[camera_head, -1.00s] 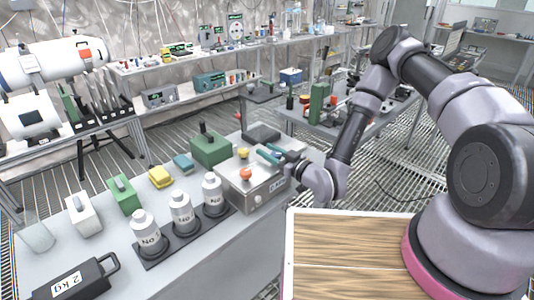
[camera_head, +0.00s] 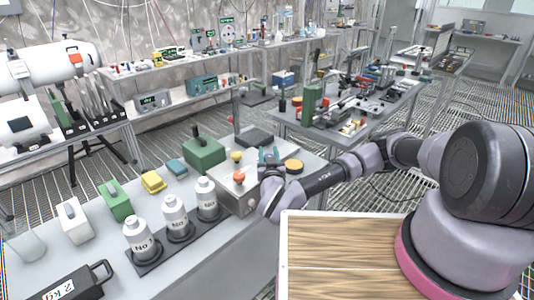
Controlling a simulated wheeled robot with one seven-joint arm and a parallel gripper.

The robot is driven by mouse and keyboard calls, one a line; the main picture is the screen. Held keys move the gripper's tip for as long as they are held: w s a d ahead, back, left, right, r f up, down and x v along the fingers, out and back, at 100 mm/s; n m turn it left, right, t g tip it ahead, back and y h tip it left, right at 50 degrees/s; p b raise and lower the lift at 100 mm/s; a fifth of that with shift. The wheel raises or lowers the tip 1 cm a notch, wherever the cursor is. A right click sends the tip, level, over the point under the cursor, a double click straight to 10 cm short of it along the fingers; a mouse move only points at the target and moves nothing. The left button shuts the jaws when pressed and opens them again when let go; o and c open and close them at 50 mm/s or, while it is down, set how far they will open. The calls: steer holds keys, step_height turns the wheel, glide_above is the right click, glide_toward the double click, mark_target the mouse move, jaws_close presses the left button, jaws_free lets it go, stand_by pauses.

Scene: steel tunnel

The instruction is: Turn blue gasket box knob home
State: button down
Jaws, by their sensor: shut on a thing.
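A steel box (camera_head: 227,187) stands at the right end of the near grey bench. An orange-red knob (camera_head: 239,178) and a small yellow knob (camera_head: 237,156) show on its top. No blue knob can be made out. A round yellow and black disc (camera_head: 293,166) lies just right of the gripper.
Several grey-white canisters (camera_head: 175,215) stand on a black tray left of the box. A green box (camera_head: 204,153) and a dark flat plate (camera_head: 253,137) are behind it. A wooden-topped surface (camera_head: 335,255) lies at the front right.

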steer(key=shift+d+h, duration=0.1)
steer(key=shift+h, duration=0.3)
steer(key=shift+c, duration=2.1)
jaws_free()
